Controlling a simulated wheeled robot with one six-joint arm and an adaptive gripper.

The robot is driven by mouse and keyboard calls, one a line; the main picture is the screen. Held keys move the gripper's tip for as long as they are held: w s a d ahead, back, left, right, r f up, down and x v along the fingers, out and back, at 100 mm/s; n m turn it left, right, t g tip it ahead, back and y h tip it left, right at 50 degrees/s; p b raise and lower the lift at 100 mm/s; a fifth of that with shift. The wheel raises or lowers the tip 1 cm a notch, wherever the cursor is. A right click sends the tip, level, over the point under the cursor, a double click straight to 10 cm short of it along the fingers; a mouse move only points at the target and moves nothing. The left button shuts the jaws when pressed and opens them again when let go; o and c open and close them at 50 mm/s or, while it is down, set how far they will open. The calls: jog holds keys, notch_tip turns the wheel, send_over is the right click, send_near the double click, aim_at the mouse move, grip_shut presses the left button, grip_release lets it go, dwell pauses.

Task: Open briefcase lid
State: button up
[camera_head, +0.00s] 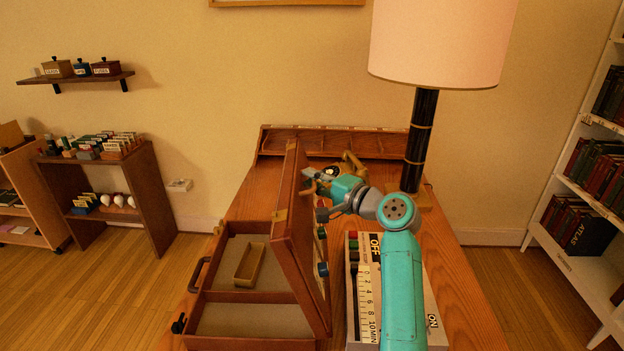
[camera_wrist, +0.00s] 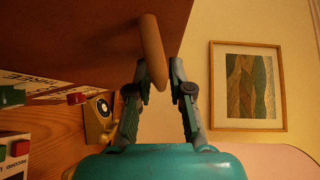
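The brown briefcase stands on the wooden desk, its base (camera_head: 225,302) lying flat with a tan-lined inside. Its lid (camera_head: 297,235) stands up nearly vertical along the base's right side, in the head view. My gripper (camera_head: 318,193) is at the lid's right, outer face, near its far upper part. In the wrist view my gripper (camera_wrist: 158,78) has its two fingers spread. A rounded wooden peg (camera_wrist: 152,55) sticks out from the brown panel between the fingers, with gaps visible beside it. Whether a finger touches the peg or lid is unclear.
A small tan tray (camera_head: 249,265) lies in the base. A switch panel (camera_head: 360,290) is right of the lid, partly behind my arm. A lamp (camera_head: 420,140) stands behind my arm. A low wooden organizer (camera_head: 330,143) lines the desk's back. The floor left of the desk is clear.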

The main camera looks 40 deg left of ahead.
grip_shut()
jog(key=shift+d, duration=0.1)
jog(key=w+d, duration=0.4)
jog(key=d, duration=0.2)
jog(key=shift+w+f, duration=0.15)
jog(key=shift+f, duration=0.3)
jog(key=shift+o, duration=1.2)
grip_release()
